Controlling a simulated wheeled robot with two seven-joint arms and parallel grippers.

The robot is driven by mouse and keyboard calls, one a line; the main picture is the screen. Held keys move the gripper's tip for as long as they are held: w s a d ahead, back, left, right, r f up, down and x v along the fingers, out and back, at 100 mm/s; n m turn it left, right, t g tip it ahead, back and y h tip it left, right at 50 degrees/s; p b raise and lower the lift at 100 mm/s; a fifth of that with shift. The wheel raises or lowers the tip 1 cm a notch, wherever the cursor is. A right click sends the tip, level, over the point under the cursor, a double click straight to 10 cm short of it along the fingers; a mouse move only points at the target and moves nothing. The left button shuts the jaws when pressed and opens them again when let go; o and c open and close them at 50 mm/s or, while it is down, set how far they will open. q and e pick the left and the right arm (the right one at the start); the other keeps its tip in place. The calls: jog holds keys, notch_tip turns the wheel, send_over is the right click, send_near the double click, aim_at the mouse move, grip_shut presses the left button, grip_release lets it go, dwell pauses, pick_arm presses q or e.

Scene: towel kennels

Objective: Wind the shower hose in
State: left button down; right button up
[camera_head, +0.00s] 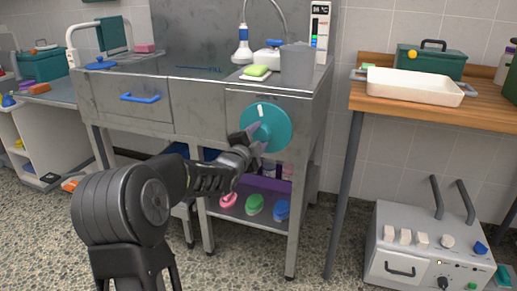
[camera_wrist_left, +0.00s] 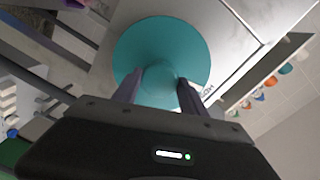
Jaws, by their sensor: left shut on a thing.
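A round teal wheel (camera_head: 278,128) with a white mark near its top is mounted on the front of the steel wash stand (camera_head: 190,105). My left gripper (camera_head: 256,136) is shut on the wheel's central knob. In the left wrist view the teal wheel (camera_wrist_left: 190,50) fills the upper middle, and the left gripper (camera_wrist_left: 158,92) has one finger on each side of the knob. The shower head (camera_head: 241,50), white and blue, stands upright on the stand's top, with a grey hose (camera_head: 283,22) arching above it. My right gripper is not in view.
A yellow-green sponge (camera_head: 256,71) and a grey box (camera_head: 297,63) sit on the stand. A wooden table (camera_head: 400,112) with a white tray (camera_head: 415,86) is at right. A grey control box (camera_head: 430,245) is on the floor. Brushes (camera_head: 255,204) lie on the lower shelf.

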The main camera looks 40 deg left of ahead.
pick_arm(q)
jog(key=shift+f+m+b, duration=0.15)
jog(key=shift+m+b, duration=1.25)
jog(key=shift+m, duration=0.1)
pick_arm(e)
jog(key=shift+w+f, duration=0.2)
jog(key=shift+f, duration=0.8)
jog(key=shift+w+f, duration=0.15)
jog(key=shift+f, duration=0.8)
pick_arm(q)
jog(key=c, duration=0.6)
grip_release()
jog(key=shift+s+d, duration=0.1)
